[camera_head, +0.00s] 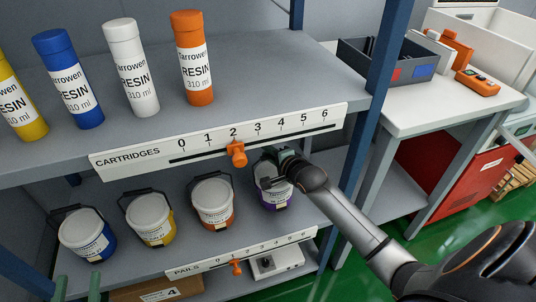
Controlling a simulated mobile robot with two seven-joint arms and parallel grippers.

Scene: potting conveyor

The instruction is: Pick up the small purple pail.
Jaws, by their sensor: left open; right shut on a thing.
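The small purple pail (275,197) stands at the right end of the row of pails on the lower shelf, with a white label on its front. My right gripper (272,172) reaches in from the right and is shut on the pail near its top. The gripper hides part of the pail's lid and handle, so I cannot tell which part it grips. My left gripper (78,286) shows only its two green fingertips at the bottom left edge, apart and empty.
Blue (87,234), yellow (149,218) and orange (214,202) pails stand left of it. The cartridge shelf (260,75) hangs above, with an orange slider (237,153) on its front strip. A blue post (377,100) rises close on the right. A white workbench (425,105) stands beyond.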

